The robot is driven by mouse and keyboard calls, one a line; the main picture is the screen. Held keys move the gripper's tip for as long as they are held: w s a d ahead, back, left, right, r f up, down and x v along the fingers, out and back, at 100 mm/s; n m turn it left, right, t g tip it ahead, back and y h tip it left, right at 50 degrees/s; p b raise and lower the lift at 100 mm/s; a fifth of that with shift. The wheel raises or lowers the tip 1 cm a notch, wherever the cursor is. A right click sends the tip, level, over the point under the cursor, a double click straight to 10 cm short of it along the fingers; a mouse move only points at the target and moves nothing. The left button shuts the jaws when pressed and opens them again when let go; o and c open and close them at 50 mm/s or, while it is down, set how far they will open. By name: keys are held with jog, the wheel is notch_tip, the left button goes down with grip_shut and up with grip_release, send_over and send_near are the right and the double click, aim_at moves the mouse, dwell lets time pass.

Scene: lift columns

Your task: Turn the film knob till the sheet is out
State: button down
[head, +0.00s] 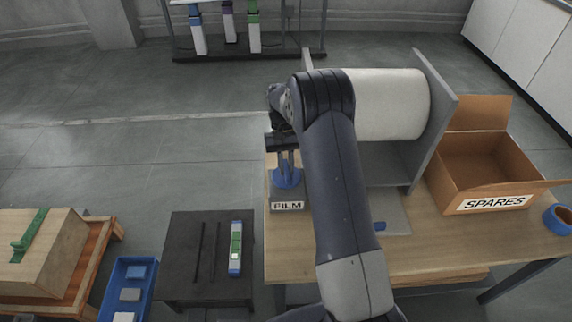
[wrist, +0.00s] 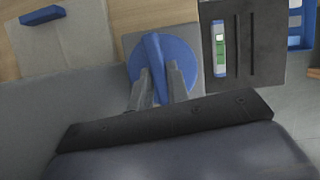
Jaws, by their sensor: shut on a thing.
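The film knob (head: 287,180) is a blue disc with a raised grip bar, on a grey box labelled FILM (head: 288,206) at the table's left edge. My gripper (head: 287,160) comes down on it from above. In the wrist view my gripper (wrist: 160,80) has its two grey fingers on either side of the knob's blue bar (wrist: 153,52), shut on it. The white film roll (head: 392,105) sits between two upright grey plates behind. A pale grey sheet (head: 396,217) lies flat on the table below it, partly hidden by my arm; it also shows in the wrist view (wrist: 65,42).
A small blue bar (head: 379,226) is on the sheet. An open SPARES carton (head: 487,170) stands at right, with a blue ring (head: 560,219) beside it. A black stand (head: 205,262) with a blue-ended level-like tool (head: 235,250) is left of the table.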

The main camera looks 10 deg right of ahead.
jog(key=shift+w, duration=0.1)
jog(key=c, duration=1.4)
grip_release()
jog(key=shift+o, duration=0.2)
jog(key=v, duration=1)
jog(key=shift+r, duration=0.4)
jog(key=x, duration=1.1)
jog(key=shift+w, duration=0.1)
jog(key=shift+r, duration=0.1)
